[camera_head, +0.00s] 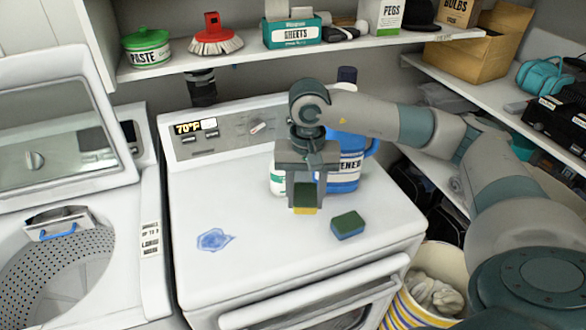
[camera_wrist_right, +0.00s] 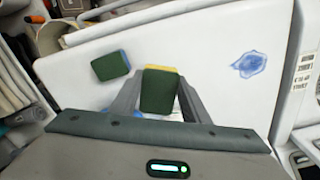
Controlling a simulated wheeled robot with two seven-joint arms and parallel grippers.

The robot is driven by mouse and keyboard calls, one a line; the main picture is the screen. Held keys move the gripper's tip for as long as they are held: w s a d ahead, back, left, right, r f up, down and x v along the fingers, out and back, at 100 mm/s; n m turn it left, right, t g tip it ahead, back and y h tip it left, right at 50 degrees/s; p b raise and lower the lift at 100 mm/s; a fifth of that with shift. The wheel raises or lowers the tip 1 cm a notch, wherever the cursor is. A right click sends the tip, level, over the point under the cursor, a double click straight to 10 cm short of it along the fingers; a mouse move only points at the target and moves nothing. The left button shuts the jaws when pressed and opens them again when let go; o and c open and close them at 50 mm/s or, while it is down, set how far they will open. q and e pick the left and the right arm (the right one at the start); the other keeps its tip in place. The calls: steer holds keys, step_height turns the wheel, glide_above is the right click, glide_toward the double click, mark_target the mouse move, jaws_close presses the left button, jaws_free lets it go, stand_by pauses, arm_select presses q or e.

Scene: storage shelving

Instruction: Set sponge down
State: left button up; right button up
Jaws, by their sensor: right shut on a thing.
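My right gripper (camera_head: 305,197) is shut on a green and yellow sponge (camera_head: 305,193) above the white dryer top (camera_head: 240,205). The right wrist view shows this sponge (camera_wrist_right: 159,90) between the two fingers. I cannot tell if it touches the surface. A second sponge (camera_head: 347,225), green over blue, lies on the dryer top to the right of the gripper. It also shows in the right wrist view (camera_wrist_right: 110,66), apart from the held one. My left gripper is not in view.
A blue spill (camera_head: 214,240) marks the dryer top at left. A blue bottle (camera_head: 345,165) and a white-and-green container (camera_head: 277,180) stand behind the gripper. A striped basket (camera_head: 425,285) is at lower right.

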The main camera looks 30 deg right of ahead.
mark_target(298, 186)
steer(key=w, duration=0.2)
steer(key=w+d+p, duration=0.1)
steer(key=w, duration=0.1)
steer(key=shift+r, duration=0.1)
steer(key=shift+w, duration=0.2)
steer(key=w+p, duration=0.2)
steer(key=w+d+p, duration=0.1)
steer(key=shift+w+f, duration=0.25)
steer(key=shift+f, duration=0.15)
